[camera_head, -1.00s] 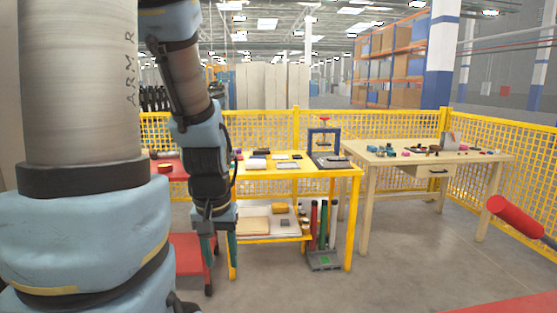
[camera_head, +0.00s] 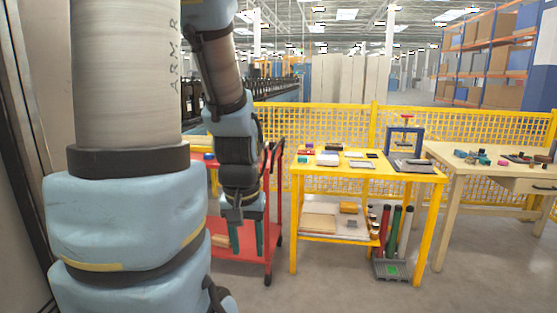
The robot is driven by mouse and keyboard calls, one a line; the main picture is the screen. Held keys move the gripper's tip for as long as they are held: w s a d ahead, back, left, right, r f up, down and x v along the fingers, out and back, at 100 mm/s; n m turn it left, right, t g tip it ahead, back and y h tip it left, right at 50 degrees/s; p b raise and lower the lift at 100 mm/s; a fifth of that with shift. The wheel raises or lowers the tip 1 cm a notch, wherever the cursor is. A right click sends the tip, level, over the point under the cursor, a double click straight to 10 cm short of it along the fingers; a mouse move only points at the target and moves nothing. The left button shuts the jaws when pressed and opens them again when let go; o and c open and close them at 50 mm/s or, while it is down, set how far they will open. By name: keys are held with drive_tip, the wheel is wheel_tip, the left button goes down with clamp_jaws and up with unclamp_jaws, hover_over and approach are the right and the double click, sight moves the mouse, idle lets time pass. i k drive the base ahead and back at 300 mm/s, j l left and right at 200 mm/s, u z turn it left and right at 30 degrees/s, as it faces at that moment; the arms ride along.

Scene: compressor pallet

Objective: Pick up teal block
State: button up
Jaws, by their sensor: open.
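Other small teal pieces (camera_head: 483,159) lie on the wooden bench (camera_head: 450,166) at the right. My gripper (camera_head: 246,250) hangs pointing down at the left of the yellow table, in front of the red cart. Its two teal fingers are apart, with nothing seen between them. It is well apart from every teal item.
The red cart (camera_head: 276,205) stands behind my gripper, its top partly hidden by my arm. A blue press frame (camera_head: 405,140) stands on the yellow table. Coloured tubes (camera_head: 394,230) stand under it. Yellow mesh fencing (camera_head: 345,123) runs behind. The floor in front is clear.

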sight(301, 159)
drive_tip(key=i+l+u, duration=0.15)
drive_tip(key=i+u, duration=0.2)
drive_tip(key=i+l+u, duration=0.2)
drive_tip(key=u, duration=0.15)
